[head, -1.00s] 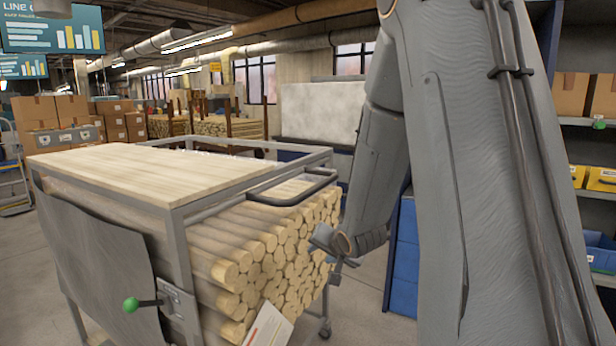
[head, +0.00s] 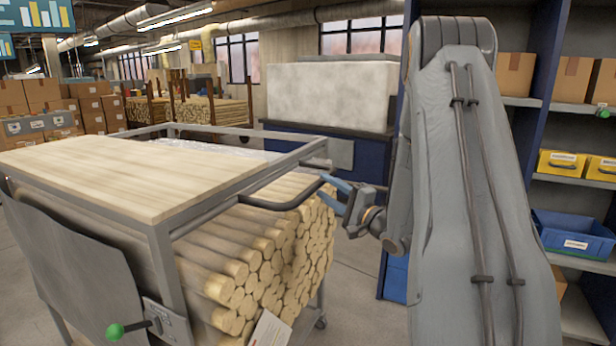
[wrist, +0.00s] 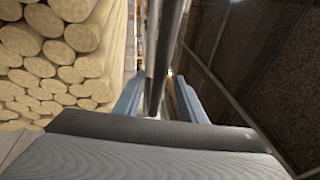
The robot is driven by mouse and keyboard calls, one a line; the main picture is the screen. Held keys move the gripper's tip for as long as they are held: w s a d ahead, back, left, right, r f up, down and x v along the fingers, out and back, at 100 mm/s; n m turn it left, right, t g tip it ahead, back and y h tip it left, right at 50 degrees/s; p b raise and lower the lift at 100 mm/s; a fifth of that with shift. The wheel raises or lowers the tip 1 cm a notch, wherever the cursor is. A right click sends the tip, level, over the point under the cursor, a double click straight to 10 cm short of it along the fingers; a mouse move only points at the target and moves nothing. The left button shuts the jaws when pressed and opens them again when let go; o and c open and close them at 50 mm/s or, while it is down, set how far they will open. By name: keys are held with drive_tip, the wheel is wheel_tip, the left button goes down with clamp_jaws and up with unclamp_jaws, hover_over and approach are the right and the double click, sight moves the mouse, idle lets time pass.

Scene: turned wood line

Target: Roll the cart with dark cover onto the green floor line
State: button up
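The cart (head: 160,228) stands at left, a grey metal frame filled with round wooden rods, with a pale wood board on top. A dark grey cover (head: 75,265) hangs on its near left side. Its black push handle (head: 283,203) sticks out at the end facing my arm. My gripper (head: 331,192) is at the handle's right end, its blue fingers pointing at it. In the wrist view the dark handle bar (wrist: 162,60) lies between the two spread fingers, with gaps showing beside it. No green floor line shows in any view.
A blue shelf rack with yellow bins (head: 562,163) and a blue bin (head: 574,233) stands close at right. A blue cabinet with a pale block (head: 330,95) is behind. Cardboard boxes (head: 90,105) stand at back left. Some grey floor (head: 352,268) is clear beyond the cart.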

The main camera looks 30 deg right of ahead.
drive_tip(key=p+x, duration=0.1)
drive_tip(key=x, duration=0.6)
drive_tip(key=shift+a+p, duration=0.25)
drive_tip(key=shift+p, duration=0.05)
drive_tip(key=shift+w, duration=0.1)
clamp_jaws()
